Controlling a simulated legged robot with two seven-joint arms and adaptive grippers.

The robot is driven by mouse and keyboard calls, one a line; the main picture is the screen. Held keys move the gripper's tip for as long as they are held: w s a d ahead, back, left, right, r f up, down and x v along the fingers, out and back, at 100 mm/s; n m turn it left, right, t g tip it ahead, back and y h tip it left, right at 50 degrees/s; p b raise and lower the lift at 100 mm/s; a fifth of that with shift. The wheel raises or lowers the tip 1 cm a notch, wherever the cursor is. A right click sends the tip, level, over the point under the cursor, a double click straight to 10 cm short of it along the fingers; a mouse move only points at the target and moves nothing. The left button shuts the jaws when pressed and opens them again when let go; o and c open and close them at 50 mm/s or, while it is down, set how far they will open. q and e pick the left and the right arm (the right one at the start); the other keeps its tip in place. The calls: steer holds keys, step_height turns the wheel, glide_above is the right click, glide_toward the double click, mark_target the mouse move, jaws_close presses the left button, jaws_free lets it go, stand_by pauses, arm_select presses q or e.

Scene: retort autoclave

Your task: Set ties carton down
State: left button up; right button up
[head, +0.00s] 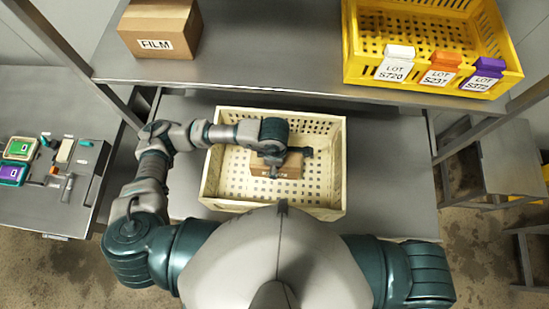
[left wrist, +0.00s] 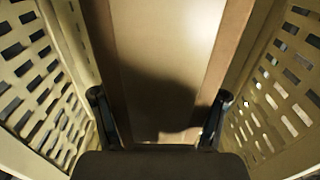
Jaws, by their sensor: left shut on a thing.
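The ties carton (head: 290,171) is a small brown cardboard box with a label on its near side, too small to read. It is inside a cream perforated crate (head: 216,180), within the crate's walls. My left gripper (head: 277,158) comes over it from above and is shut on it. In the left wrist view the carton (left wrist: 170,60) fills the middle, with a pale strip down its face and a finger at each side. I cannot tell whether its underside touches the crate floor. My right gripper is not in view.
The crate stands on a grey metal table (head: 385,170). A shelf behind holds a FILM carton (head: 160,28) and a yellow crate (head: 425,72) with several LOT tags. A side bench (head: 60,208) at left carries small items. The crate floor around the carton looks clear.

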arm_select(q)
step_height(320, 180, down, 4)
steer(key=shift+d+r, duration=0.15)
steer(key=shift+r, duration=0.05)
steer(key=o, duration=1.7)
steer(key=shift+r, duration=0.1)
step_height(320, 180, up, 12)
steer(key=shift+f, duration=0.1)
